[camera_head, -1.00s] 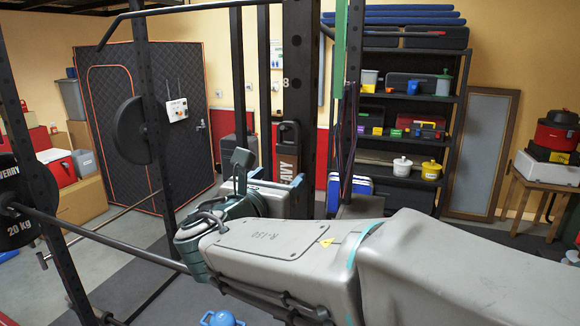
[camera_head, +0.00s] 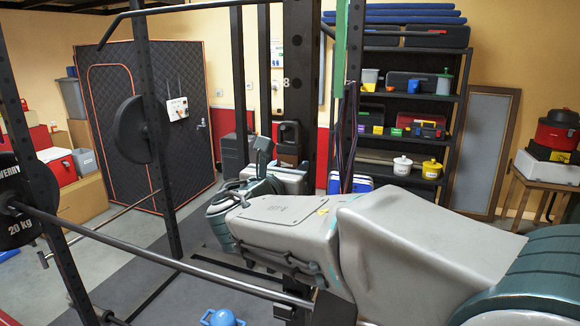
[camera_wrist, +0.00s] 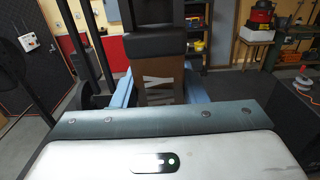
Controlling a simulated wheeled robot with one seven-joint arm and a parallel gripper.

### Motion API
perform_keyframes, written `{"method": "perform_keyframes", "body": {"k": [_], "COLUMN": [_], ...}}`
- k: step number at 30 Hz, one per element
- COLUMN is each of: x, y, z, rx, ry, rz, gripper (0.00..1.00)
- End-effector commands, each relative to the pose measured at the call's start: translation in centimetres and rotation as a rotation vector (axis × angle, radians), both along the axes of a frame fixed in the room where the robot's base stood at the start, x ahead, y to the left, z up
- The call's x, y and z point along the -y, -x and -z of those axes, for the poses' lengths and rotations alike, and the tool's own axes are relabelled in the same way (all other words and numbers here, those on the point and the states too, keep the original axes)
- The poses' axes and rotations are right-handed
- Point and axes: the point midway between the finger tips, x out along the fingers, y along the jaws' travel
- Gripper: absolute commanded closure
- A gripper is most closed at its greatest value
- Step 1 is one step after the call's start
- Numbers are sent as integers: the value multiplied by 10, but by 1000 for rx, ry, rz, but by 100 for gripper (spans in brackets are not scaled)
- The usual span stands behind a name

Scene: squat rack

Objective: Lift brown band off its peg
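The brown band (camera_wrist: 158,88) stands upright in the wrist view, with pale lettering on it and a black block (camera_wrist: 155,42) across its top. My gripper (camera_wrist: 162,85) has its blue-grey fingers on either side of the band. I cannot tell whether they touch it or leave a gap. In the head view my gripper (camera_head: 278,180) is at the rack post, just below the black block (camera_head: 288,135); the band's lower part is hidden there. The peg itself is not clearly seen.
A long barbell (camera_head: 170,258) with a 20 kg plate (camera_head: 14,205) crosses the front left. Dark rack posts (camera_head: 301,80) rise close to my gripper. A green band (camera_head: 341,45) hangs to the right. A blue kettlebell (camera_head: 221,318) lies on the floor.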

Motion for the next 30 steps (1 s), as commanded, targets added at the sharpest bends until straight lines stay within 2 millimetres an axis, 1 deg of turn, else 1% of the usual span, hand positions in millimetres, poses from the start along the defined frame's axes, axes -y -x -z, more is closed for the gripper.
{"method": "perform_keyframes", "body": {"k": [8, 24, 30], "x": [0, 0, -1], "y": [0, 0, 2], "z": [-1, -11, -12], "rx": [1, 1, 1], "ry": [-1, -1, -1], "rz": [0, 0, -1], "gripper": [80, 80, 80]}}
